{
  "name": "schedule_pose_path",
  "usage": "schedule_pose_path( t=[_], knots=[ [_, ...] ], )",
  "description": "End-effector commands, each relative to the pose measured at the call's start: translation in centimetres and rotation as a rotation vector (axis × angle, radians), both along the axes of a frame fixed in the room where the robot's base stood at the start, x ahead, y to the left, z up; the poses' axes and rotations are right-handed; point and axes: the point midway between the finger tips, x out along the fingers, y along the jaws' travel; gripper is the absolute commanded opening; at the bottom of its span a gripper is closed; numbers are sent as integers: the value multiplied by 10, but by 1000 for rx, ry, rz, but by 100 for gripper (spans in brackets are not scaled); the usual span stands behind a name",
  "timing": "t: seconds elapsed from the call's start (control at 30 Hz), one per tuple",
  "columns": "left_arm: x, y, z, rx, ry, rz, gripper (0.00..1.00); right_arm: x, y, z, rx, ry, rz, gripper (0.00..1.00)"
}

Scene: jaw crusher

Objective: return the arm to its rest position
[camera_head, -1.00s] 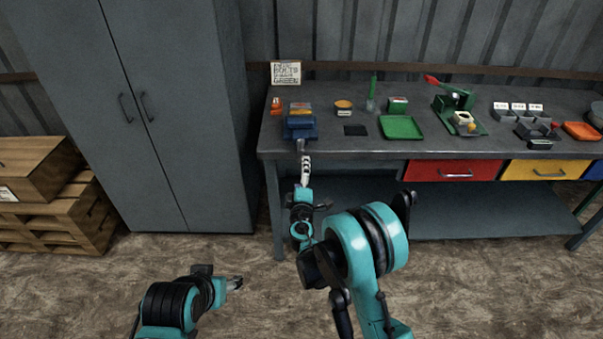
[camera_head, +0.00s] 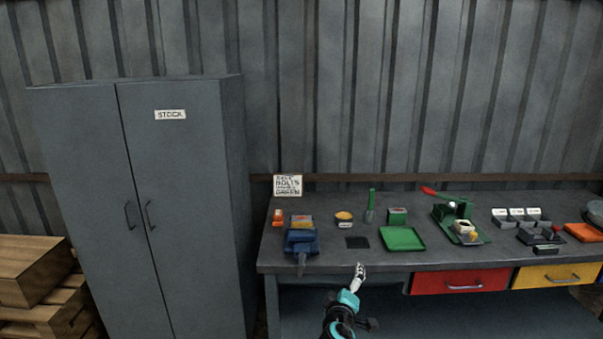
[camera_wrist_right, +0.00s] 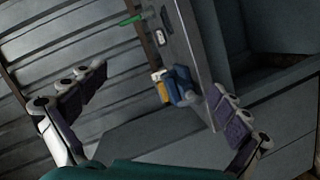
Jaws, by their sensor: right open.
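My right gripper (camera_head: 360,272) shows at the lower middle of the head view, in front of the workbench's front edge. In the right wrist view its two fingers (camera_wrist_right: 155,110) are spread wide apart with nothing between them. The blue jaw crusher (camera_head: 300,241) stands on the left part of the bench, up and to the left of my right gripper, and apart from it. The crusher also shows beyond the fingers in the right wrist view (camera_wrist_right: 184,88). My left gripper is outside both current views.
The workbench (camera_head: 390,264) holds a green tray (camera_head: 402,239), a green lever press (camera_head: 455,220), small grey bins (camera_head: 518,218) and an orange tray (camera_head: 583,232). A red drawer (camera_head: 460,281) is below. A grey stock cabinet (camera_head: 170,200) and wooden crates (camera_head: 35,270) stand left.

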Motion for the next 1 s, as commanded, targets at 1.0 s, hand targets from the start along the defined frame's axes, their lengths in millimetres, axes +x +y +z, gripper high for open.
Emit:
schedule_pose_path(
  t=[1.0],
  knots=[
    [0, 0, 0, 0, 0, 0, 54, -337, -53, -43, 941, 546, -376, 100]
  ],
)
